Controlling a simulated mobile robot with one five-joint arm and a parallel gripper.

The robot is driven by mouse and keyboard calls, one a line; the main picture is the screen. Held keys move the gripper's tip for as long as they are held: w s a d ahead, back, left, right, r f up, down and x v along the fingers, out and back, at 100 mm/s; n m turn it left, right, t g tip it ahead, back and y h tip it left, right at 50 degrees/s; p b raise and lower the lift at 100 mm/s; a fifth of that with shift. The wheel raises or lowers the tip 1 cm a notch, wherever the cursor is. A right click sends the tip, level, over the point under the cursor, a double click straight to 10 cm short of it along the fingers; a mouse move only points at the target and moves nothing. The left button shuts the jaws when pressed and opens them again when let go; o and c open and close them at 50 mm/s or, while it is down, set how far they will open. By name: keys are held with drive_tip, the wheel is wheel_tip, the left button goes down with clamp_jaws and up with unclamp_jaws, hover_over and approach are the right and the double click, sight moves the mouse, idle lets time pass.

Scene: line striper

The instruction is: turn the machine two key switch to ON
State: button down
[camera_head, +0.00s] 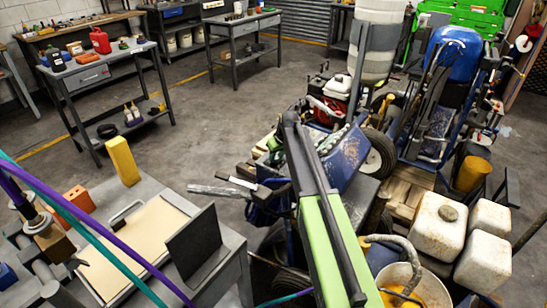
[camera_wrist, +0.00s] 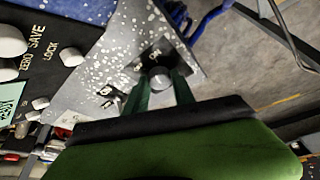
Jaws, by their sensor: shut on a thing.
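In the wrist view a small grey round key switch (camera_wrist: 159,73) sits on a black label plate (camera_wrist: 150,56) on the blue and white speckled panel. The plate carries small white lettering, too tilted and small to read surely. The switch's exact turned position cannot be told. My gripper (camera_wrist: 160,84) has its two dark green fingers closed around the switch, one on each side. In the head view my green and black arm reaches to a blue line striper (camera_head: 345,155); the gripper and switch are hidden there.
Left of the switch in the wrist view is a black control panel (camera_wrist: 62,30) marked SAVE, ZERO and LOCK, with grey knobs. A second blue machine (camera_head: 455,60) stands at the right in the head view. White jugs (camera_head: 437,228) and a bucket (camera_head: 416,287) stand near my arm.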

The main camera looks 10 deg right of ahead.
drive_tip(key=shift+s+m+h, duration=0.15)
drive_tip(key=shift+m+h, duration=0.25)
drive_tip(key=shift+m, duration=0.6)
drive_tip(key=c, duration=1.1)
unclamp_jaws()
drive_tip(key=shift+o, duration=0.2)
drive_tip(key=shift+r, duration=0.1)
drive_tip(key=a+p+v, duration=0.1)
drive_tip(key=p+v, duration=1.5)
drive_tip(key=v, duration=0.1)
drive_tip(key=shift+d, duration=0.45)
drive_tip(key=shift+r, duration=0.1)
